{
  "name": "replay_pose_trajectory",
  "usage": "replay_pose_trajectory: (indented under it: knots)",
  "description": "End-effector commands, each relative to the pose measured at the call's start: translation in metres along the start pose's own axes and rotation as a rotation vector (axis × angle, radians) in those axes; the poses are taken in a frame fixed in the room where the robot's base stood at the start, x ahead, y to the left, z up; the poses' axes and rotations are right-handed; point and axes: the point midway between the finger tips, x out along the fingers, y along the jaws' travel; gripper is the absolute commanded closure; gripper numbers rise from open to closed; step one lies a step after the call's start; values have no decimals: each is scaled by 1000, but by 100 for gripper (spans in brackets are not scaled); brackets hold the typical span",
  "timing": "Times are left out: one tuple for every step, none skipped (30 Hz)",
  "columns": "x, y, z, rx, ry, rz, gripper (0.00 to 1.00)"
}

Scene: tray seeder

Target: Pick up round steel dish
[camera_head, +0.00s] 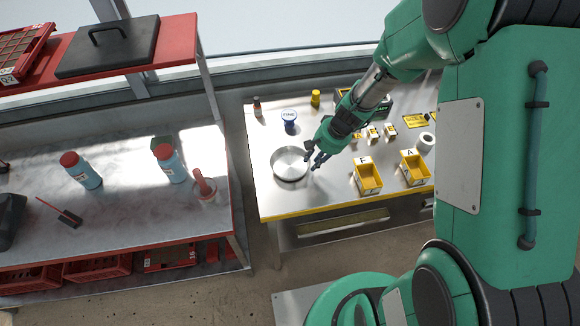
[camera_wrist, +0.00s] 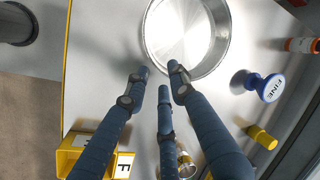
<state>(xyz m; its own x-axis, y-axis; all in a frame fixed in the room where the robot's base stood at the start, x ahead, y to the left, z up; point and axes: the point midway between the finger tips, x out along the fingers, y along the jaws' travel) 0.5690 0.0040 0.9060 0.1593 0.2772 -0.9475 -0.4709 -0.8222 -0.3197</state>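The round steel dish (camera_head: 289,164) is a shallow, shiny round pan on the steel table with the yellow front edge. My gripper (camera_head: 314,160) is just to the right of the dish, above the table. In the wrist view the dish (camera_wrist: 186,36) is at the top middle, with its top edge cut off. The fingers of my gripper (camera_wrist: 158,78) are spread apart with nothing between them. One fingertip overlaps the dish's near rim in the picture; I cannot tell whether it touches.
A blue FINE stamp-like item (camera_head: 289,117), a small red-capped bottle (camera_head: 257,107) and a yellow cylinder (camera_head: 315,98) stand behind the dish. Yellow bins F (camera_head: 368,188) and A (camera_head: 414,177) stand right. The table left and in front of the dish is clear.

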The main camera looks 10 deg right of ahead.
Motion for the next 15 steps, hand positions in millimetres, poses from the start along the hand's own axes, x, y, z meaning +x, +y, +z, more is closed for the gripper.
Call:
replay_pose_trajectory:
  knots:
    - [9, 0, 1, 0, -2, 1, 76]
    - [13, 0, 1, 1, -2, 0, 76]
    - [18, 0, 1, 1, -2, 1, 76]
    - [21, 0, 1, 1, -2, 1, 76]
    - [24, 0, 1, 0, -1, 1, 76]
    - [28, 0, 1, 0, -1, 1, 76]
    - [30, 0, 1, 0, -1, 0, 76]
    - [32, 0, 1, 1, -1, 0, 76]
    - [34, 0, 1, 1, -1, 0, 76]
    - [35, 0, 1, 2, -1, 0, 76]
    - [35, 0, 1, 2, -1, 0, 76]
    - [36, 0, 1, 1, -1, 0, 76]
    - [36, 0, 1, 1, -1, 0, 76]
    - [35, 0, 1, 1, -1, 0, 76]
    - [35, 0, 1, 1, 0, 0, 76]
